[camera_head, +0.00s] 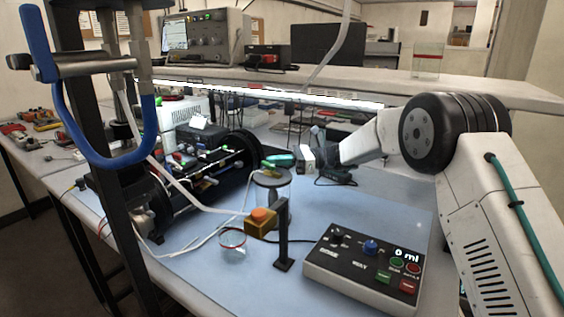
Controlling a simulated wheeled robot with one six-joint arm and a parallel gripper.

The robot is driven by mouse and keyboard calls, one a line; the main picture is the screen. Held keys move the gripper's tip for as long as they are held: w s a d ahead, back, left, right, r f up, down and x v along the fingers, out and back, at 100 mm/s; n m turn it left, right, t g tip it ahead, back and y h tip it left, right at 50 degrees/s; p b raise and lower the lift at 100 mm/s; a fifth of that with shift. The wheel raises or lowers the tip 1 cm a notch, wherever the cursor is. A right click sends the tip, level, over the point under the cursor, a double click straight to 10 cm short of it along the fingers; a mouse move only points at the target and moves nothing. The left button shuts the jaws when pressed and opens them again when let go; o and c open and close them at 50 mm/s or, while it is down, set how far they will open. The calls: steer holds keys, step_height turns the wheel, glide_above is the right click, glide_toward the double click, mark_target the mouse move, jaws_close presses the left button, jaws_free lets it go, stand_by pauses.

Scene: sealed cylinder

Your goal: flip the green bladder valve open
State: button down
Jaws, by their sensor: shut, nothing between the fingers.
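A green lever-like piece (279,160), which looks like the bladder valve's handle, lies roughly level just right of the cylinder's black end plate (246,150). My gripper (304,158) is just right of it, shut and empty, with my arm reaching in from the right. The gripper's tip is small in view, and I cannot tell whether it touches the green piece. The dark cylinder (190,192) lies on its side on the bench, with small coloured fittings along its top. The valve's body is too small to make out.
A control box (368,268) with a blue knob, coloured buttons and a "0 ml" display stands at front right. A yellow box with an orange button (261,222) and a black post (283,236) stand before the cylinder. A blue-handled frame (58,90) rises at left.

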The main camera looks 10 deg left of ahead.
stand_by(0.3)
steer(key=w+d, duration=0.9)
steer(key=w, duration=0.1)
steer(key=shift+w, duration=0.25)
